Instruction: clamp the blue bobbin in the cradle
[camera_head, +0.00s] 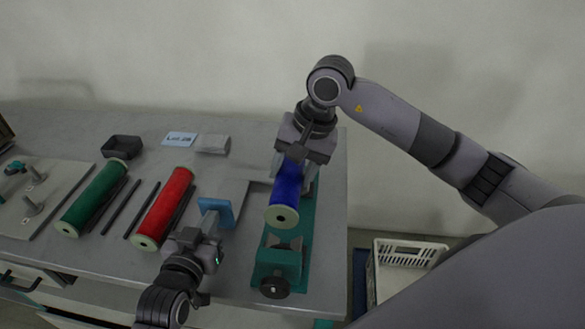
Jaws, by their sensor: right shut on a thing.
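The blue bobbin (286,188) has a pale end disc facing me. My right gripper (296,163) comes from above and is shut on its far part. The bobbin lies over the teal cradle (305,228), lengthwise along it; I cannot tell whether it rests in it or hangs just above. At the cradle's near end is a teal clamp block (278,258) with a dark round knob (275,287). My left gripper (207,228) is low, left of the cradle, beside an upright light-blue plate (216,211). Its fingers are not clear, so its opening cannot be told.
A red bobbin (166,205) and a green bobbin (94,198) lie left on the grey table (240,140), with dark rods between them. A black tray (122,147), a label card (180,139) and a grey block (213,144) stand behind. A white basket (408,253) is right, beyond the table edge.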

